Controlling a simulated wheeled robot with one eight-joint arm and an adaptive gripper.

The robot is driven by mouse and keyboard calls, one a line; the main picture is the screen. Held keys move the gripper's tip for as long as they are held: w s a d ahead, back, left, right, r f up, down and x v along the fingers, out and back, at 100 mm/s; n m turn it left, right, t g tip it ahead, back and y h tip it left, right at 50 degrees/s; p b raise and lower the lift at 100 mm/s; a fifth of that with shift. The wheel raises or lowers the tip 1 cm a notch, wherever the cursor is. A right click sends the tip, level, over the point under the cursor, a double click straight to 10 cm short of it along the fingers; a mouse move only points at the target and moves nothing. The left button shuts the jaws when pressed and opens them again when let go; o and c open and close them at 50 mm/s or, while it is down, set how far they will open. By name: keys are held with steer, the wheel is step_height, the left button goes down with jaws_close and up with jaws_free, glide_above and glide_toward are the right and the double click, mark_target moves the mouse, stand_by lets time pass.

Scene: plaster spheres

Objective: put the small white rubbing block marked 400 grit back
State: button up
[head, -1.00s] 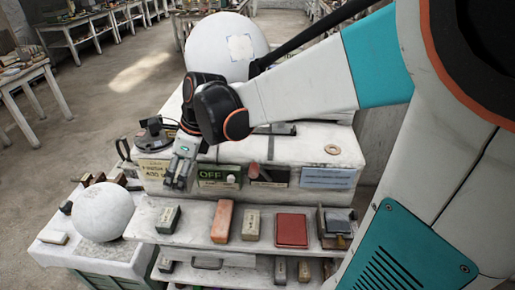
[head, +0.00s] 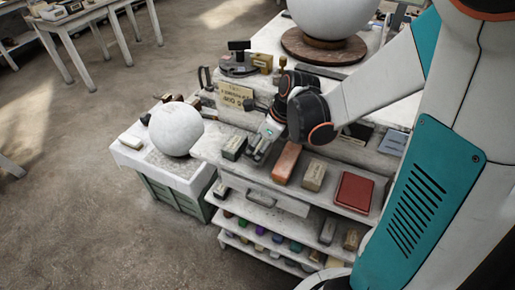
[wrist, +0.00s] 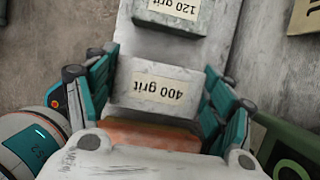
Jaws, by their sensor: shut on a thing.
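The small white block marked 400 grit (wrist: 155,88) is between the pads of my gripper (wrist: 158,95) in the wrist view, its label upside down. In the head view my gripper (head: 260,147) is low over the upper shelf (head: 245,170), between a dark-sided block (head: 233,147) and an orange brick (head: 287,163). My fingers hide most of the held block there. In the wrist view a block marked 120 grit (wrist: 178,14) lies just beyond it, and an orange-red surface (wrist: 150,132) shows on the near side. I cannot tell whether the held block touches the shelf.
A plaster sphere (head: 175,129) rests on a low stand at left. A large sphere (head: 330,15) sits on a turntable behind. Lower shelves hold several small items.

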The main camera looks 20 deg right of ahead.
steer(key=shift+f+b, duration=0.4)
steer(key=shift+f, duration=1)
steer(key=o, duration=1.1)
steer(key=shift+f, duration=0.1)
steer(key=p+v, duration=0.5)
steer(key=v, duration=0.2)
steer(key=shift+d+r, duration=0.1)
steer(key=shift+r, duration=0.25)
